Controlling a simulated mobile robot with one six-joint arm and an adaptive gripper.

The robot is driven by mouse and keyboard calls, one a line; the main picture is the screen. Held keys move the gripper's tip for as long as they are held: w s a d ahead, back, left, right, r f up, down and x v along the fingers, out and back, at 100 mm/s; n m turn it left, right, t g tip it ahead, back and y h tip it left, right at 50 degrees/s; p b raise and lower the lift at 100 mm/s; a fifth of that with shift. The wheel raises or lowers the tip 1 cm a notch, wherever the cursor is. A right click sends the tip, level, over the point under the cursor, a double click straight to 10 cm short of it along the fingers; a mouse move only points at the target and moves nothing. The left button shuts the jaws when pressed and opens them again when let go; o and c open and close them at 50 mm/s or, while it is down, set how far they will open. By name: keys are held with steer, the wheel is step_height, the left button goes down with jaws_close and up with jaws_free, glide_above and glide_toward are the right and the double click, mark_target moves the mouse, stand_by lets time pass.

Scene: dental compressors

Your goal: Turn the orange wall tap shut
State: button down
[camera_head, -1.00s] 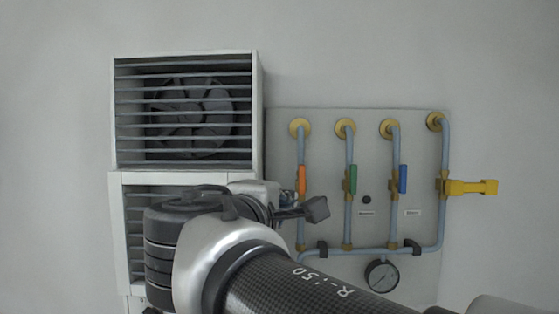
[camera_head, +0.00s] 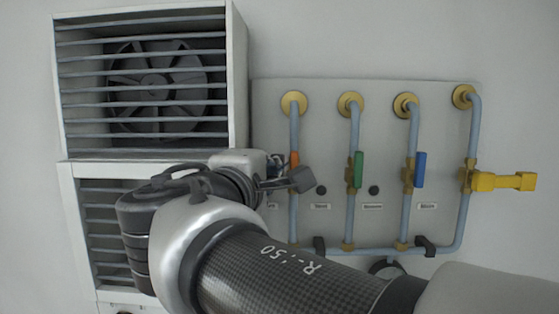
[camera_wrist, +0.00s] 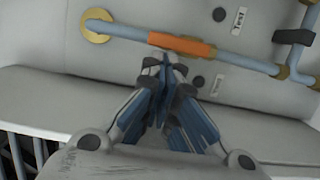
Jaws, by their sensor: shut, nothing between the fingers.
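The orange tap handle (camera_wrist: 181,45) lies along its blue-grey pipe in the wrist view. In the head view the orange handle (camera_head: 294,160) stands upright on the leftmost pipe, its lower part hidden behind my gripper (camera_head: 300,181). My gripper (camera_wrist: 164,62) is shut and empty, with its fingertips close beside the handle, near the end toward the brass wall flange (camera_wrist: 97,25). I cannot tell whether the fingertips touch the handle.
Green (camera_head: 358,169) and blue (camera_head: 420,169) handles stand upright on the neighbouring pipes. A yellow handle (camera_head: 505,181) sticks out sideways at the right. A pressure gauge (camera_head: 386,266) is partly hidden below. A slatted fan housing (camera_head: 240,80) stands left of the panel (camera_head: 325,93).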

steer(key=shift+s+r+m+b, duration=0.15)
steer(key=shift+s+m+b, duration=0.15)
steer(key=shift+s+b, duration=0.1)
stand_by(0.3)
steer(key=shift+d+r+m+b, duration=0.1)
steer(key=shift+m+b, duration=0.2)
